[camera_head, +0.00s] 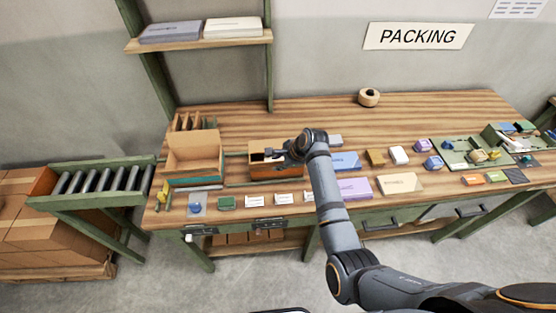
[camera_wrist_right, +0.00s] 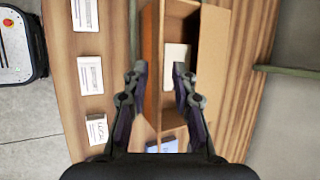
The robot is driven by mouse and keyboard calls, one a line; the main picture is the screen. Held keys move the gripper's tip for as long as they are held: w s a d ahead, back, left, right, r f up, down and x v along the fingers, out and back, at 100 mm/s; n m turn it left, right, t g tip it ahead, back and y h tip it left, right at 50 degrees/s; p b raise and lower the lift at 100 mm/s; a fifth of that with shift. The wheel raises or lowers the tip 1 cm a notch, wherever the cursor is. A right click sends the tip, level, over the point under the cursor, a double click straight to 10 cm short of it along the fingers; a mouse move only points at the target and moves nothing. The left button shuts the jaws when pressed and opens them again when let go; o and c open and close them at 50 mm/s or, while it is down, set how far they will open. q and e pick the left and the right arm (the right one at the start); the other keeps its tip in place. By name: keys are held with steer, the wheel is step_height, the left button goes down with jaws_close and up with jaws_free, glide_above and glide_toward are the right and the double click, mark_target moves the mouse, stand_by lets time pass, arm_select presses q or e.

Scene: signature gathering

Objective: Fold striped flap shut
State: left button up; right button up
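An open cardboard box (camera_head: 194,152) stands at the left of the bench with a panel raised and a teal strip along its front. A smaller open orange-brown box (camera_head: 262,172) is to its right. My right gripper (camera_head: 274,156) is over the smaller box. In the right wrist view, my right gripper (camera_wrist_right: 160,72) is open, its fingers apart over a brown box (camera_wrist_right: 151,50) with a tan panel (camera_wrist_right: 212,65) along its right side. A pale item (camera_wrist_right: 177,56) lies inside, beyond the fingers. I cannot make out stripes on any flap. My left gripper is out of view.
White cards (camera_head: 255,201) lie along the bench's front edge. Purple (camera_head: 354,188) and tan (camera_head: 400,183) flat packs lie right of my arm. A roller conveyor (camera_head: 97,181) adjoins the left end. The bench's back strip is mostly clear around a tape roll (camera_head: 369,97).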

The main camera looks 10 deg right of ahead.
steer(key=shift+w+f, duration=0.1)
steer(key=shift+f, duration=0.1)
steer(key=shift+c, duration=0.5)
jaws_close()
steer(key=shift+r, duration=0.1)
